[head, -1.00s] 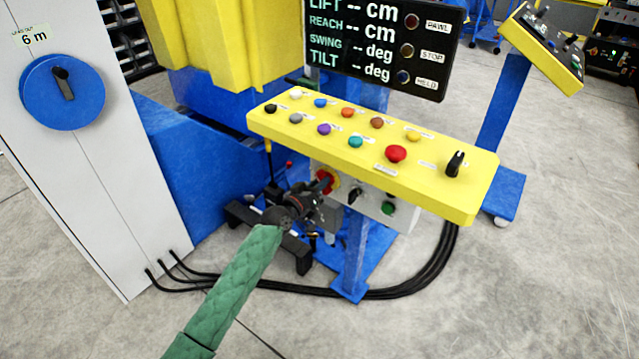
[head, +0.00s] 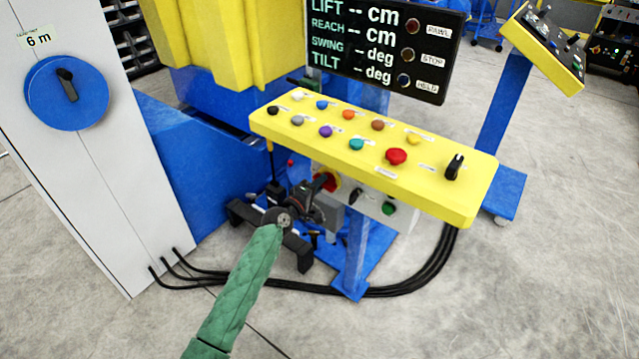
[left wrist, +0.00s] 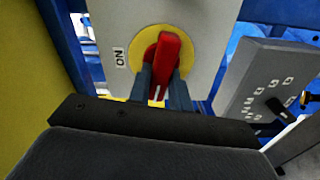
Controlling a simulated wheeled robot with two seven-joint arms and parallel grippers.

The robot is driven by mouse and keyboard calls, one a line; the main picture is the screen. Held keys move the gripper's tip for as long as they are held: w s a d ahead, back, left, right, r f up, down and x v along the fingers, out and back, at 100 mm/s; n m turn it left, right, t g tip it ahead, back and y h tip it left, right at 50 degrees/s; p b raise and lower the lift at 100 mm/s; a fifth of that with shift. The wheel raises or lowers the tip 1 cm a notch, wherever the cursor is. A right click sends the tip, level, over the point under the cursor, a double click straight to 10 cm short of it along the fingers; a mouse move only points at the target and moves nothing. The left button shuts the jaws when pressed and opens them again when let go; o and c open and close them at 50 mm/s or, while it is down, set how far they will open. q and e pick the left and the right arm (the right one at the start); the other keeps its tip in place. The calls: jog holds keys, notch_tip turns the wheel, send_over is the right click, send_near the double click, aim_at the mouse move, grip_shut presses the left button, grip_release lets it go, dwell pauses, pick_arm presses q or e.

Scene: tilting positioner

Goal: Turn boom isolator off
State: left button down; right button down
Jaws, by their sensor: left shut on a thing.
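The boom isolator is a red handle (left wrist: 165,62) on a yellow round plate (left wrist: 143,47), set in a grey panel (left wrist: 112,22). An ON label (left wrist: 120,57) sits left of the plate in the left wrist view. The handle stands nearly upright in that view, away from the label. My left gripper (left wrist: 163,88) is shut on the handle, one finger on each side. In the head view the handle (head: 328,181) shows below the yellow console, partly hidden by my left gripper (head: 318,187). My right gripper is not in view.
The yellow button console (head: 380,190) overhangs the isolator. A black selector (head: 356,196) and green button (head: 388,208) sit right of it. The display (head: 385,50) shows dashes. A grey cabinet (head: 95,190) with a blue dial stands left. Black cables run along the floor.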

pick_arm(q)
jog(key=shift+n, duration=1.1)
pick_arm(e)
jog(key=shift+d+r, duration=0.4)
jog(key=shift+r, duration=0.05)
pick_arm(q)
jog(key=shift+f, duration=0.1)
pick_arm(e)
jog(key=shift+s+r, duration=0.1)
pick_arm(q)
jog(key=c, duration=1.3)
grip_release()
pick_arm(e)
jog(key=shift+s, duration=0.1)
pick_arm(q)
jog(key=v, duration=0.8)
jog(key=shift+w+b, duration=0.1)
jog(key=shift+b, duration=0.25)
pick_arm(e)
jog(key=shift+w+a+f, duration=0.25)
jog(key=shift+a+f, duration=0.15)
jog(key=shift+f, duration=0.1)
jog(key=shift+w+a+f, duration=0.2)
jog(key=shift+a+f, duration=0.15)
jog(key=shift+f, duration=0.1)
